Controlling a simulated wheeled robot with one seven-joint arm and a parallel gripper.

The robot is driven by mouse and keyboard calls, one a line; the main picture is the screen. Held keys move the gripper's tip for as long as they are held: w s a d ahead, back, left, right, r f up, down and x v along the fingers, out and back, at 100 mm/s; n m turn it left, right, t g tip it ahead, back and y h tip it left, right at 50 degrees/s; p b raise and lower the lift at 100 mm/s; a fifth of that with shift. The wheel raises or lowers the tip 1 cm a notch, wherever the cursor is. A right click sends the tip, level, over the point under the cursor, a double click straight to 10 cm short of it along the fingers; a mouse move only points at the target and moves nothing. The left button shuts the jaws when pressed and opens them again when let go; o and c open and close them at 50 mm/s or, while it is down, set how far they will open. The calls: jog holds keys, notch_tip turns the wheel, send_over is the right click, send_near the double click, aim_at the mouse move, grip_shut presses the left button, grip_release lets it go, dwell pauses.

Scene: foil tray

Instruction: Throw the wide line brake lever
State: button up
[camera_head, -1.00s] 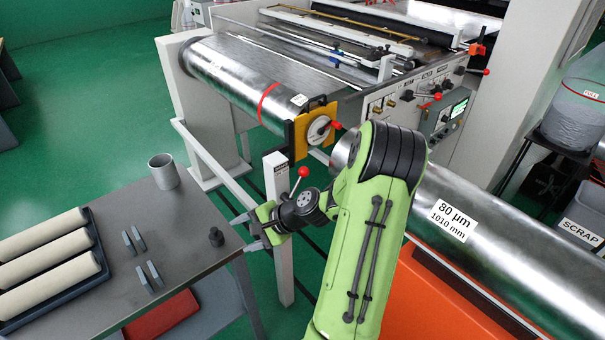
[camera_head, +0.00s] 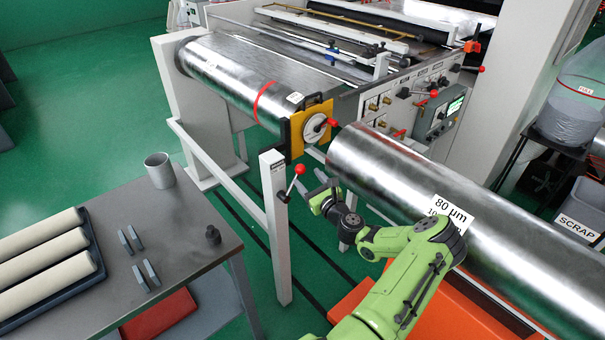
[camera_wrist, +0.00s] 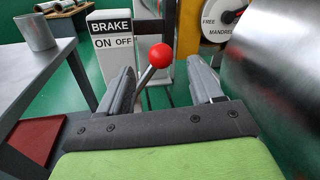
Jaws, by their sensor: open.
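The brake lever is a short metal rod with a red ball knob (camera_head: 300,169) on a pale grey post (camera_head: 275,215). The wrist view shows the red knob (camera_wrist: 160,55) close up and the post's label (camera_wrist: 112,35) reading BRAKE, ON and OFF. The rod leans to the right, past the OFF side. My gripper (camera_head: 315,182) is open just right of the knob in the head view. In the wrist view the knob appears between my two fingers (camera_wrist: 165,75), with a gap on each side. No contact shows. The rod's lower end is partly hidden there by the left finger.
A large foil roll (camera_head: 390,180) lies close to my gripper's right. A yellow-plated hub (camera_head: 312,128) with a red handle stands behind the post. A grey table (camera_head: 190,225) with a metal cup (camera_head: 160,170) is at left.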

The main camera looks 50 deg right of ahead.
aim_at(303, 173)
jog(key=x, duration=0.4)
jog(key=shift+w+d, duration=0.2)
jog(key=shift+w, duration=0.2)
grip_shut()
